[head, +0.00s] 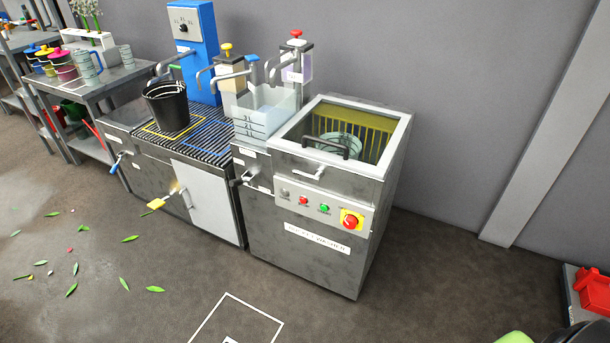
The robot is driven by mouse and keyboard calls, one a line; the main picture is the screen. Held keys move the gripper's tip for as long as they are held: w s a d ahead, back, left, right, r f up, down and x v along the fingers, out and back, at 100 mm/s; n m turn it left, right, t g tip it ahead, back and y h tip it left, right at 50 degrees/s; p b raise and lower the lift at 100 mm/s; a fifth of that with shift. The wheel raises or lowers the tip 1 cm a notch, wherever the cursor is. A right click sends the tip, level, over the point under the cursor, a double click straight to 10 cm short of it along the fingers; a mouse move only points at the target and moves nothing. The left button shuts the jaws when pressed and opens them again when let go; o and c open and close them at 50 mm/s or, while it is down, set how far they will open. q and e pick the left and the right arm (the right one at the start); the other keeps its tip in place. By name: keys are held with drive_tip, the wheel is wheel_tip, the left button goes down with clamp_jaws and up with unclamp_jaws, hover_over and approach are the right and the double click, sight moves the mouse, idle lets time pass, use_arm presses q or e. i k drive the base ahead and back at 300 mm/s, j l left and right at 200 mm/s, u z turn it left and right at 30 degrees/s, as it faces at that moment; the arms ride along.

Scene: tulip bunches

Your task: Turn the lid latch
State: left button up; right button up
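The bucket washer is a grey metal cabinet (300,235) in the middle of the head view. Its glass-topped lid (400,128) looks shut, with a dark bar handle (332,146) across it. A small metal latch (319,173) sits on the front below the lid's edge, its tip pointing right; I cannot tell whether it is engaged. A pale round object, perhaps a bucket, and a yellow rack show through the glass. Neither of my grippers is in view.
A black bucket (168,105) stands on the slatted counter left of the washer. The control panel has a red emergency button (350,220). Green leaves (71,290) lie on the floor at left. A red container (592,292) stands at far right. The floor before the washer is clear.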

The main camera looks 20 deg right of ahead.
sight(319, 173)
drive_tip(key=i+l+z, duration=0.6)
drive_tip(key=i+z, duration=0.2)
drive_tip(key=i+j+z, duration=0.3)
drive_tip(key=j+z, duration=0.3)
drive_tip(key=j, duration=0.2)
drive_tip(key=i+j+z, duration=0.25)
drive_tip(key=j, duration=0.2)
drive_tip(key=j+z, duration=0.3)
drive_tip(key=j, duration=0.15)
drive_tip(key=j+z, duration=0.3)
drive_tip(key=j, duration=0.2)
